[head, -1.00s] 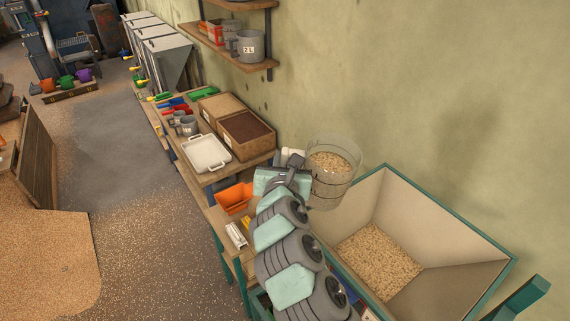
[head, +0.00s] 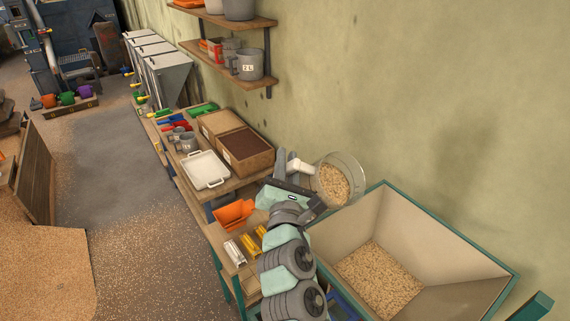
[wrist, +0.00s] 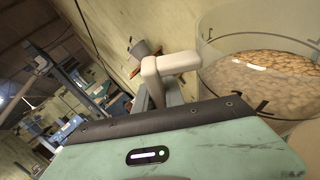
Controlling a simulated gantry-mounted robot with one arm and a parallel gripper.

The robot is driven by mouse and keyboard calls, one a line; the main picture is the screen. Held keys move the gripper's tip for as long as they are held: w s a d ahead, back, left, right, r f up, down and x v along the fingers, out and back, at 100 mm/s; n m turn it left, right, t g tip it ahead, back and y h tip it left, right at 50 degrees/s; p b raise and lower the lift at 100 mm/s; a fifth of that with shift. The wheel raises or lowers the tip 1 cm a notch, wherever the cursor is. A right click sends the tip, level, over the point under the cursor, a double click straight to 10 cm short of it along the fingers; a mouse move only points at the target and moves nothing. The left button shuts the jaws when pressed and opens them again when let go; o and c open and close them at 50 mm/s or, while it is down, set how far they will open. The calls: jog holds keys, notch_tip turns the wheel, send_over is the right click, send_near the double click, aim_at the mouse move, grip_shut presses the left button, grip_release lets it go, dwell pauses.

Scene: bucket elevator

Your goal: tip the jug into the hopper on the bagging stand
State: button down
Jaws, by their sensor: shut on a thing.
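The clear jug (head: 334,180) holds tan grain and is tilted, its mouth leaning toward the lower right. It is up by the wall, at the far left corner of the hopper (head: 440,232). My gripper (head: 292,167) is shut on the jug's white handle, at the jug's left. In the wrist view the white handle (wrist: 176,64) rises past my gripper, and the jug (wrist: 262,75) with its grain fills the right side. The hopper has a teal rim and pale sloping walls, with a bed of similar grain at its bottom. My arm hides part of the stand.
An orange scoop bin (head: 234,214) and small yellow and white items sit on the bench left of my arm. A white tray (head: 206,170) and a box of dark material (head: 246,150) stand behind. Wall shelves (head: 232,62) hold grey jugs.

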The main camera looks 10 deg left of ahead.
aim_at(307, 172)
jog(key=shift+s+d+r+m+t, duration=0.2)
jog(key=shift+d+r+m+t, duration=0.15)
jog(key=shift+m+t, duration=0.25)
jog(key=shift+s+d+m+t+b, duration=0.15)
jog(key=shift+m+t+b, duration=0.15)
jog(key=shift+b, duration=0.65)
jog(key=shift+s+d+m+b, duration=0.2)
jog(key=shift+m+b, duration=0.2)
jog(key=shift+b, duration=0.45)
jog(key=shift+d+r+t+h+b, duration=0.15)
jog(key=shift+t+h+b, duration=0.15)
jog(key=shift+t+b, duration=0.25)
jog(key=shift+s+d+m+b, duration=0.15)
jog(key=shift+m+b, duration=0.35)
jog(key=shift+b, duration=0.05)
jog(key=m+t+h+b, duration=0.1)
jog(key=b, duration=0.1)
jog(key=s+d+m+h+b, duration=0.1)
jog(key=b, duration=0.1)
jog(key=shift+s+d+m+t, duration=0.1)
jog(key=shift+d+m+t, duration=0.2)
jog(key=shift+t, duration=0.05)
jog(key=b, duration=0.1)
jog(key=d+m+b, duration=0.1)
jog(key=b, duration=0.1)
jog(key=shift+s+f+t+h, duration=0.3)
jog(key=shift+h, duration=0.1)
jog(key=shift+s+d+f+m+h+b, duration=0.15)
jog(key=shift+m+h+b, duration=0.3)
jog(key=shift+b, duration=0.5)
